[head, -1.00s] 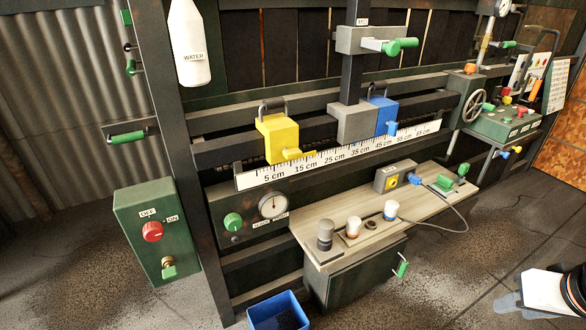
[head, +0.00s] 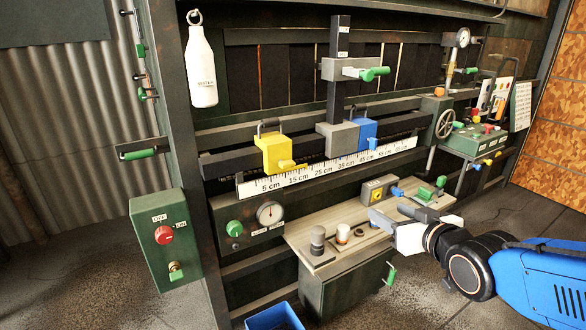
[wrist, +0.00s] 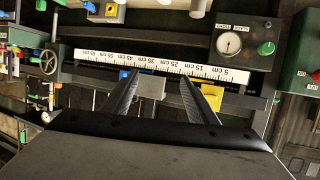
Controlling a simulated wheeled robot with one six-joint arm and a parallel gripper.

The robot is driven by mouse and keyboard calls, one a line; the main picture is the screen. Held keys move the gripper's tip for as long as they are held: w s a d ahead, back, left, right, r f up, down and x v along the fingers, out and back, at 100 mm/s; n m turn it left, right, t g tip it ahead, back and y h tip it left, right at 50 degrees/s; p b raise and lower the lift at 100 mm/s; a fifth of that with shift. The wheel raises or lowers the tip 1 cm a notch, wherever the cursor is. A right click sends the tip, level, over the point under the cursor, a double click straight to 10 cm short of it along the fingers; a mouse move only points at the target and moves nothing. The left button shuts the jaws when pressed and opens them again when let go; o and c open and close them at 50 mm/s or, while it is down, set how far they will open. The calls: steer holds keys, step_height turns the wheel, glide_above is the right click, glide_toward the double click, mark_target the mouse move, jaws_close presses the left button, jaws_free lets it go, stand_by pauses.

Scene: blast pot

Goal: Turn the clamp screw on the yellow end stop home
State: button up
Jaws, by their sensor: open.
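The yellow end stop (head: 274,150) sits on the dark horizontal rail above the left part of the centimetre scale (head: 325,169). Its yellow clamp screw (head: 286,164) sticks out at the lower front; how far it is screwed in cannot be told. My gripper (head: 386,214) is open and empty, in front of the bench, right of and lower than the stop in the head view. In the upside-down wrist view the two fingers (wrist: 159,75) point towards the scale, and the yellow stop (wrist: 211,97) shows beside one finger, partly covered by it.
A grey block (head: 338,137) and a blue stop (head: 366,133) stand further right on the rail. The wooden bench (head: 335,262) below holds several small parts. A green switch box (head: 165,240) hangs at left; a blue bin (head: 273,318) stands below.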

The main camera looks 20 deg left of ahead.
mark_target(289, 166)
steer(key=s+a+r+n+y, duration=0.2)
steer(key=a+y, duration=0.1)
steer(key=a, duration=0.4)
steer(key=s+a+r+n+y, duration=0.1)
steer(key=a+y, duration=0.2)
steer(key=a, duration=0.5)
steer(key=x, duration=1.6)
steer(key=shift+w+a, duration=0.15)
steer(key=shift+a, duration=0.1)
steer(key=c, duration=1.1)
